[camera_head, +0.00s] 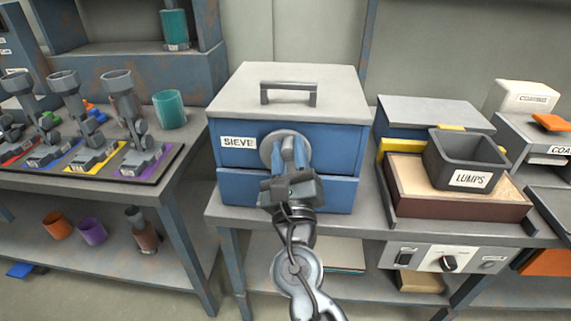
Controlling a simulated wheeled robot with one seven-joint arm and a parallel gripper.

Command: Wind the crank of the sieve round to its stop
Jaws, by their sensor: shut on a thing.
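The sieve (330,148) is a blue box with a grey lid, a bar handle on top and a white SIEVE label, standing on the middle table. A round grey disc of the crank (268,148) shows on its front face. My gripper (287,152) is in front of that disc, shut on the crank. The crank's handle is hidden behind my fingers and wrist, so its angle cannot be told. A blue drawer front (240,191) lies below the crank.
To the right, a dark LUMPS bin (463,178) stands on a brown-sided tray (410,206). To the left, several grey clamp-like devices and a teal cup (170,109) stand on another table. A gap separates the left and middle tables. Little table shows in front of the sieve.

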